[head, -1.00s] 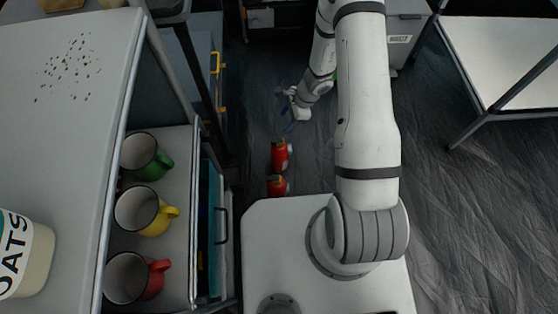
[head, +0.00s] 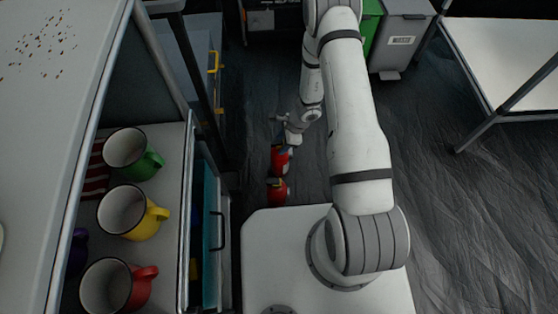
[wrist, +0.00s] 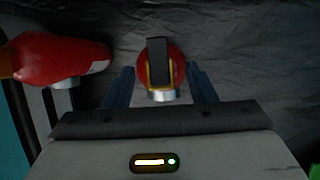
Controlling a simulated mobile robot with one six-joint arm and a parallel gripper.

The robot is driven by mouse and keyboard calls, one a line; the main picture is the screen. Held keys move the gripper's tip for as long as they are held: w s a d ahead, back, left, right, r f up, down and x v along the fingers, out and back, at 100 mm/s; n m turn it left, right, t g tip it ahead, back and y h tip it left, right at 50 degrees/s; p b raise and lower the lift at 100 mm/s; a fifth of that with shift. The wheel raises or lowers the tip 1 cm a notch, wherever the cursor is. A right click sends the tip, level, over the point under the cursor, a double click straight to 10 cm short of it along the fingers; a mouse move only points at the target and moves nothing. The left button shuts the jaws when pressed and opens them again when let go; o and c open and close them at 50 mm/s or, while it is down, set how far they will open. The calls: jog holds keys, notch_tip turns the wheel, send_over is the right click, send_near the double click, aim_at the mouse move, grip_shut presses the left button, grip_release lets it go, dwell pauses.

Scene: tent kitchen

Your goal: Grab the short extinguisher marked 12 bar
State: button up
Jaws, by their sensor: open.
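Two red extinguishers are on the dark floor beside the cabinet: a farther one (head: 280,158) and a nearer one (head: 277,191). No pressure marking is readable on either. My gripper (head: 281,139) is open at the farther one and partly covers it. In the wrist view one red extinguisher (wrist: 174,58) is seen from its top, with a black handle and yellow trim, between the open blue fingers (wrist: 160,88); contact cannot be told. The other red extinguisher (wrist: 60,57) shows side-on at the left, outside the fingers.
The cabinet at left has a shelf with green (head: 131,153), yellow (head: 128,212) and red (head: 113,287) mugs. Its handle (head: 220,231) faces the extinguishers. A grey bin (head: 401,43) stands at the back. The floor at right is open up to a white table (head: 505,55).

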jog(key=shift+r, duration=0.1)
jog(key=shift+c, duration=0.5)
grip_shut()
dwell(0.8)
